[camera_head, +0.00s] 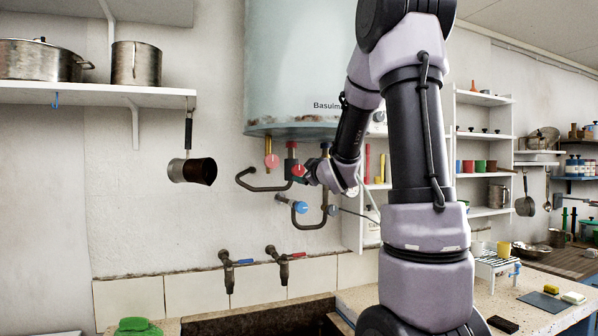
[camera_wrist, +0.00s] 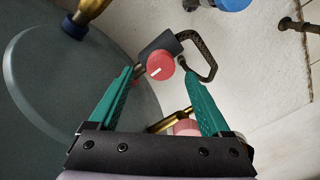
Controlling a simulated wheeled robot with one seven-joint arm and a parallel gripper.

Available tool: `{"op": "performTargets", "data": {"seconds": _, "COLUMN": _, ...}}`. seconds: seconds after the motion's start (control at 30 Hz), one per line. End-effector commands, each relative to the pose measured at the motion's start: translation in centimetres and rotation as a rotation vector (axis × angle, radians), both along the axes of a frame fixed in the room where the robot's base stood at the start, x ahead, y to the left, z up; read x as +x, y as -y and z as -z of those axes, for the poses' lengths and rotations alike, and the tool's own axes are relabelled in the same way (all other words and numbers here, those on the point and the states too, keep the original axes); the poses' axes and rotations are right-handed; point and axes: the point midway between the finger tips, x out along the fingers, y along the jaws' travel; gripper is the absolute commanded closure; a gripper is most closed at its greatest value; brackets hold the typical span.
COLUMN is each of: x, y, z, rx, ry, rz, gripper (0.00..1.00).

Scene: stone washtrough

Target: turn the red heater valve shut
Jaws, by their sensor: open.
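The red heater valve is a round red knob (camera_wrist: 160,66) with a short white mark on its face, set on a dark fitting with a bent pipe. It also shows as a red knob (camera_head: 298,170) under the water heater (camera_head: 290,75) in the head view. My gripper (camera_wrist: 158,74) is open, its two green fingers to either side of the knob in the wrist view. I cannot tell whether the fingertips touch it or stop short. In the head view my gripper (camera_head: 303,176) is at the knob and partly hides it.
Two taps (camera_head: 228,268) are on the wall over the trough (camera_head: 260,320). A pot (camera_head: 192,170) hangs at left; shelves (camera_head: 484,140) stand at right.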

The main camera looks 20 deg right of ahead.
Motion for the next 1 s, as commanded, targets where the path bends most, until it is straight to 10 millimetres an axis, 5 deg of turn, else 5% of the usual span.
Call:
{"op": "performTargets", "data": {"seconds": 0.3, "x": 5.0, "y": 0.0, "z": 0.1, "rx": 0.001, "ry": -0.001, "rz": 0.001, "gripper": 0.18}}
{"op": "performTargets", "data": {"seconds": 0.7, "x": 5.8, "y": 0.0, "z": 0.0, "rx": 0.002, "ry": -0.001, "rz": 0.001, "gripper": 0.18}}
{"op": "performTargets", "data": {"seconds": 0.93, "x": 5.8, "y": 0.0, "z": 0.0, "rx": 0.002, "ry": 0.000, "rz": 0.001, "gripper": 1.00}}
{"op": "performTargets", "data": {"seconds": 1.0, "x": 5.8, "y": 0.0, "z": 0.0, "rx": 0.002, "ry": 0.000, "rz": 0.001, "gripper": 1.00}}
